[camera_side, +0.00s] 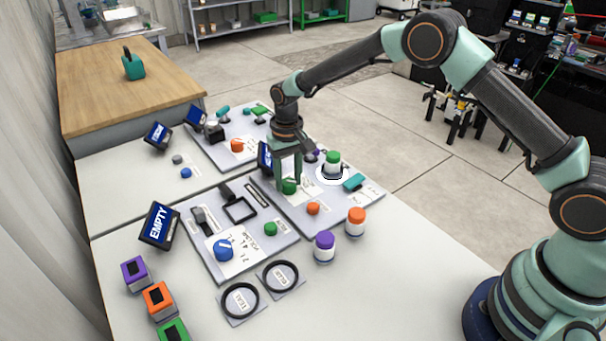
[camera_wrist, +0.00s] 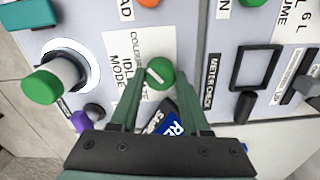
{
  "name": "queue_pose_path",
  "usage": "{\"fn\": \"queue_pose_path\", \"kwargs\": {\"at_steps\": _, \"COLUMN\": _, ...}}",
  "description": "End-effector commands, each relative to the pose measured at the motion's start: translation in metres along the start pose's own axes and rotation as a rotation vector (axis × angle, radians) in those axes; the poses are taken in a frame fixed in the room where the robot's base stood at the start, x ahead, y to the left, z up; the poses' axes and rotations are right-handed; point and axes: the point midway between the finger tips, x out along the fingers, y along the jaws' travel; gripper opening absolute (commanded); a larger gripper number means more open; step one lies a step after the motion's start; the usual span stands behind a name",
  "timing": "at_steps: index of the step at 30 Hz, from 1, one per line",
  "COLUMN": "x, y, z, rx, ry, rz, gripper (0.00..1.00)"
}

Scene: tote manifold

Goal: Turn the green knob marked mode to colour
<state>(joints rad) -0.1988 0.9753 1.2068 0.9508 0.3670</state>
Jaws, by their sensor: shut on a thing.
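The green knob marked mode (camera_wrist: 159,72) sits on a light grey panel beside a white label (camera_wrist: 126,58) with the words colour, idle and mode. A short white mark shows slanted on its top; I cannot tell exactly which word it points at. My gripper (camera_wrist: 160,80) points down at the panel with one finger on each side of this knob, shut on it. In the side view my gripper (camera_side: 288,180) stands over the middle panel, and the green knob (camera_side: 289,188) shows partly behind the fingers.
A green-capped jar (camera_side: 333,160) stands in a white ring close to the right of my gripper. A blue screen (camera_wrist: 172,125) is tight beside the fingers, partly hidden. An orange knob (camera_side: 313,208) and a teal part (camera_side: 353,182) are on the same panel. Orange (camera_side: 355,220) and purple (camera_side: 324,243) capped jars stand in front.

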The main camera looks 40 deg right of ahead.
Motion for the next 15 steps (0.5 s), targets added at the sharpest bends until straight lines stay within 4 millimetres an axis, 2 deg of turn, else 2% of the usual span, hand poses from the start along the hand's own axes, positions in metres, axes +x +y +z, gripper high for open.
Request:
{"fn": "queue_pose_path", "kwargs": {"at_steps": 11, "x": -0.0017, "y": 0.0027, "z": -0.0041, "rx": 0.013, "ry": 0.010, "rz": -0.004, "gripper": 0.00}}
{"fn": "queue_pose_path", "kwargs": {"at_steps": 12, "x": -0.0018, "y": 0.0027, "z": -0.0042, "rx": 0.013, "ry": 0.010, "rz": -0.004, "gripper": 0.61}}
{"fn": "queue_pose_path", "kwargs": {"at_steps": 13, "x": -0.0017, "y": 0.0027, "z": -0.0041, "rx": 0.013, "ry": 0.010, "rz": -0.004, "gripper": 0.73}}
{"fn": "queue_pose_path", "kwargs": {"at_steps": 15, "x": -0.0014, "y": 0.0023, "z": -0.0033, "rx": 0.011, "ry": 0.008, "rz": -0.003, "gripper": 0.76}}
